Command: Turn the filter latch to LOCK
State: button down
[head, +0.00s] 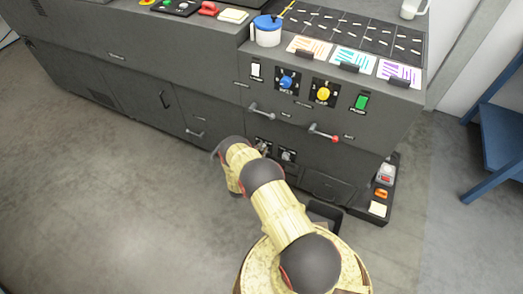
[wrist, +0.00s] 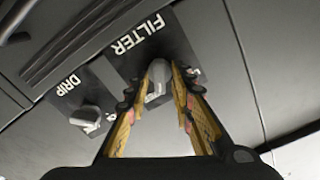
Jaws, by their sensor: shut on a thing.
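The filter latch (wrist: 158,76) is a small light grey knob on a dark plate lettered FILTER (wrist: 138,36) in the wrist view. My gripper (wrist: 161,84) has one finger on each side of the knob and is shut on it. The right finger partly covers the plate's small lettering, so I cannot read the latch setting. In the head view my arm bends down to the machine's lower front, and the jaws are too small and covered to make out.
A similar drip latch (wrist: 88,118) sits close on the left in the wrist view. In the head view, a grey-tipped lever (head: 262,112) and a red-tipped lever (head: 324,134) jut out above my arm's end. Clear floor (head: 110,200) lies to the left.

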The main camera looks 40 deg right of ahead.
jog(key=n, duration=0.7)
jog(key=shift+w+a, duration=0.1)
jog(key=n, duration=0.4)
jog(key=shift+w, duration=0.1)
jog(key=shift+n, duration=1.8)
jog(key=c, duration=1.9)
grip_release()
jog(key=shift+w, duration=0.1)
jog(key=shift+a, duration=0.2)
jog(key=v, duration=1.1)
jog(key=shift+s+a+f, duration=0.1)
jog(key=shift+s+a, duration=0.1)
jog(key=shift+a, duration=0.1)
